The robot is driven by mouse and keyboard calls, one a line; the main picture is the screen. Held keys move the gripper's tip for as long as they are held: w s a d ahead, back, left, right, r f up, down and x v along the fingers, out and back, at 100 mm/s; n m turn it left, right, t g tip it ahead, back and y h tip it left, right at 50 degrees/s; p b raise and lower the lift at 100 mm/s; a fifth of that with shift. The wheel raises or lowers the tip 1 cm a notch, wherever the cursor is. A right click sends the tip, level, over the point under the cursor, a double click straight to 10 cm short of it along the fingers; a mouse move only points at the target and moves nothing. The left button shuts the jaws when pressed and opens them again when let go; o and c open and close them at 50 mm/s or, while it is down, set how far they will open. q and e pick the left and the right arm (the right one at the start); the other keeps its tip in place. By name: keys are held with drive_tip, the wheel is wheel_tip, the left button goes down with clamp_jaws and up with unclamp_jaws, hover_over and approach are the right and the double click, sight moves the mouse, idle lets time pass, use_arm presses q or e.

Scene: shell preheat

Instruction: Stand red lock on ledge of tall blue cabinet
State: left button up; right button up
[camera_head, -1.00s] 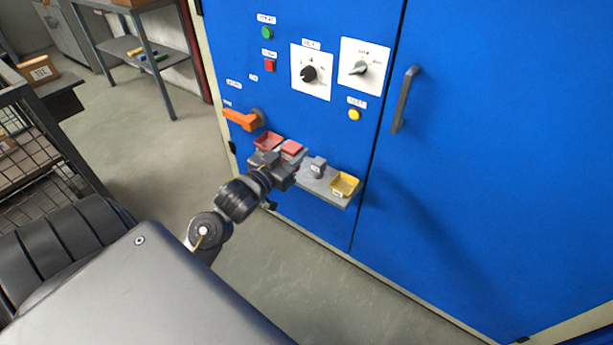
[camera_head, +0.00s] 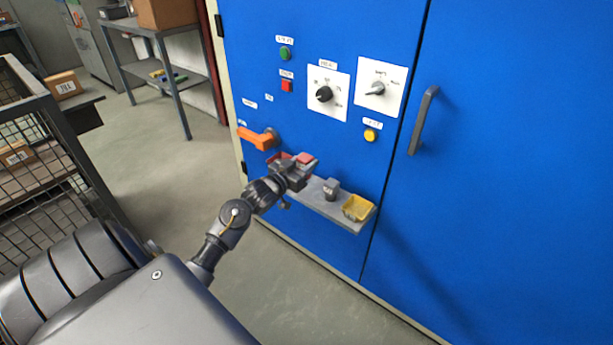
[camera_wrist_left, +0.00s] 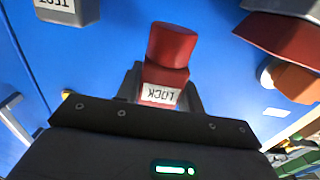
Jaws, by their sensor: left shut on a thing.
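The red lock (camera_wrist_left: 170,62), with a white LOCK label, is held between the fingers of my left gripper (camera_wrist_left: 162,92) in the left wrist view. In the head view, my left gripper (camera_head: 299,172) and the red lock (camera_head: 306,159) are at the left part of the grey ledge (camera_head: 318,204) on the tall blue cabinet (camera_head: 480,180). The gripper hides part of the ledge, and I cannot tell whether the lock touches it. My right gripper is not in view.
A grey labelled block (camera_head: 331,187) and a yellow bin (camera_head: 357,208) sit on the ledge to the right. A red bin (camera_head: 279,157) is at its left, partly hidden. An orange handle (camera_head: 256,138) and knobs are above. A wire cage (camera_head: 60,150) stands left.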

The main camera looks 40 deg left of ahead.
use_arm(q)
drive_tip(key=shift+w+a+f, duration=0.2)
drive_tip(key=shift+w+f, duration=0.15)
drive_tip(key=shift+f, duration=0.15)
drive_tip(key=shift+w+a+f, duration=0.2)
drive_tip(key=shift+w+f, duration=0.15)
drive_tip(key=shift+f, duration=0.1)
wheel_tip(320, 180, down, 2)
drive_tip(key=shift+w+f+b, duration=0.1)
drive_tip(key=shift+f+b, duration=0.15)
drive_tip(key=shift+b, duration=0.25)
drive_tip(key=shift+f, duration=0.35)
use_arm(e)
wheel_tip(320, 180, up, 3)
use_arm(q)
drive_tip(key=shift+f, duration=0.1)
drive_tip(key=o, duration=1)
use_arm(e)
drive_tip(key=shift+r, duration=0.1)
